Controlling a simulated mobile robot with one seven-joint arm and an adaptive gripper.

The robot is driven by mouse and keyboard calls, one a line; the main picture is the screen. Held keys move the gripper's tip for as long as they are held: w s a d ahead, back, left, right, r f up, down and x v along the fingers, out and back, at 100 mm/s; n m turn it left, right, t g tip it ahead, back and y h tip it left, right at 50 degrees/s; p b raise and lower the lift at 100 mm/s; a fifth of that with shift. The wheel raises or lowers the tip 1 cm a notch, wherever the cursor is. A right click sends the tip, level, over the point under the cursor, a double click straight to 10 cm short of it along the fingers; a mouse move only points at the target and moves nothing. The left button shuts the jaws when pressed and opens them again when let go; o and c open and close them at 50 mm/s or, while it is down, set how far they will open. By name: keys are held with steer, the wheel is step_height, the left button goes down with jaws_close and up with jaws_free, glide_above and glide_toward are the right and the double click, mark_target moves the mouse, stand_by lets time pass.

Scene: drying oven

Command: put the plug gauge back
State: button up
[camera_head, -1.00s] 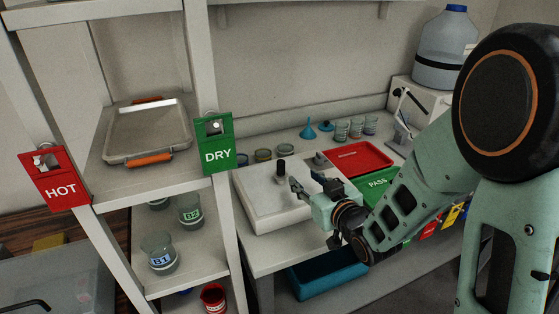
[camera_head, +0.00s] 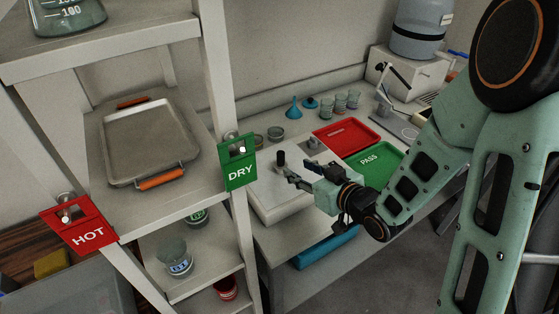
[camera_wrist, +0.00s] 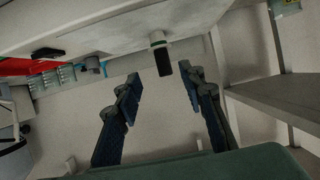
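What looks like the plug gauge, a small upright cylinder with a black top (camera_head: 281,159), stands on a thick pale slab (camera_head: 281,207) on the bench. In the wrist view its black end (camera_wrist: 165,69) and a lighter collar show just beyond the gap between my fingertips. My gripper (camera_head: 298,173) is open, reaching in from the right close to the cylinder. In the wrist view my gripper (camera_wrist: 162,86) has its two dark fingers spread with nothing between them.
A red tray (camera_head: 346,135) and a green PASS tray (camera_head: 374,161) lie right of the slab. Glass beakers and blue funnels stand behind. A shelf rack with a green DRY tag (camera_head: 239,174), a red HOT tag (camera_head: 86,236) and a metal tray (camera_head: 150,140) stands left.

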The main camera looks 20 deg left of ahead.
mark_target(283, 161)
steer(key=x, duration=0.4)
steer(key=shift+w+a+f, duration=0.15)
steer(key=shift+a, duration=0.1)
steer(key=shift+p+x, duration=0.7)
steer(key=shift+x, duration=2)
steer(key=shift+a, duration=0.1)
steer(key=shift+r, duration=0.2)
jaws_close()
